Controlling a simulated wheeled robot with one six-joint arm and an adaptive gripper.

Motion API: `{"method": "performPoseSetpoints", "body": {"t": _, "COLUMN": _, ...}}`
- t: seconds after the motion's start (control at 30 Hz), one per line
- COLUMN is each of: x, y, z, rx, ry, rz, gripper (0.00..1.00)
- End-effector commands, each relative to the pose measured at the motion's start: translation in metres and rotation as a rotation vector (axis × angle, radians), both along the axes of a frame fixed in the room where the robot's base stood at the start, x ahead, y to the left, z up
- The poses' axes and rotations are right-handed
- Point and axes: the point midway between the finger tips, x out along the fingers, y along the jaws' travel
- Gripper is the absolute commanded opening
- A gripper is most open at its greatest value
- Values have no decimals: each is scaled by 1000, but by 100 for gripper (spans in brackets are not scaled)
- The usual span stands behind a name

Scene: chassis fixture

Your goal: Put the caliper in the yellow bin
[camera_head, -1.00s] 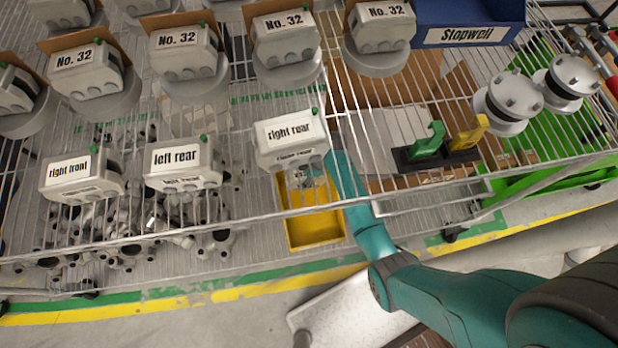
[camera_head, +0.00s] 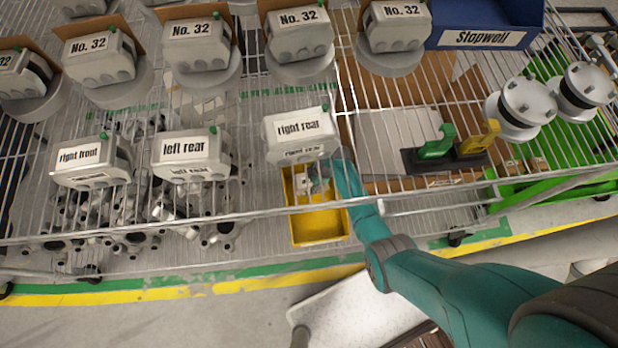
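The yellow bin (camera_head: 318,228) shows beneath the wire rack's front edge, below the caliper labelled "right rear" (camera_head: 301,133). That caliper is a grey block with a green-tipped fitting. Two more grey calipers, "left rear" (camera_head: 193,156) and "right front" (camera_head: 92,163), sit to its left in the same row. My teal arm reaches up from the lower right, and its end is by the bin's upper right, just under the "right rear" caliper. My gripper (camera_head: 318,180) is small and partly hidden there by the rack wires and caliper. I cannot tell whether its fingers are open or hold anything.
Several "No. 32" units (camera_head: 197,45) line the back row. A blue "Stopwell" bin (camera_head: 487,25) is at the back right. Green and yellow clamps (camera_head: 437,142) and grey flanged cylinders (camera_head: 522,103) stand at right. Metal parts (camera_head: 135,215) lie below the wires at left.

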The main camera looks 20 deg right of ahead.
Motion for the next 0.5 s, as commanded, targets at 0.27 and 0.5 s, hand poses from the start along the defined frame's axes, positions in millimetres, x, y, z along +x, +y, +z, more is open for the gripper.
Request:
{"method": "performPoseSetpoints", "body": {"t": 0.27, "x": 1, "y": 0, "z": -5, "rx": 0, "ry": -2, "rz": 0, "gripper": 0}}
{"method": "performPoseSetpoints", "body": {"t": 0.5, "x": 1, "y": 0, "z": -7, "rx": -1, "ry": -2, "rz": -1, "gripper": 0}}
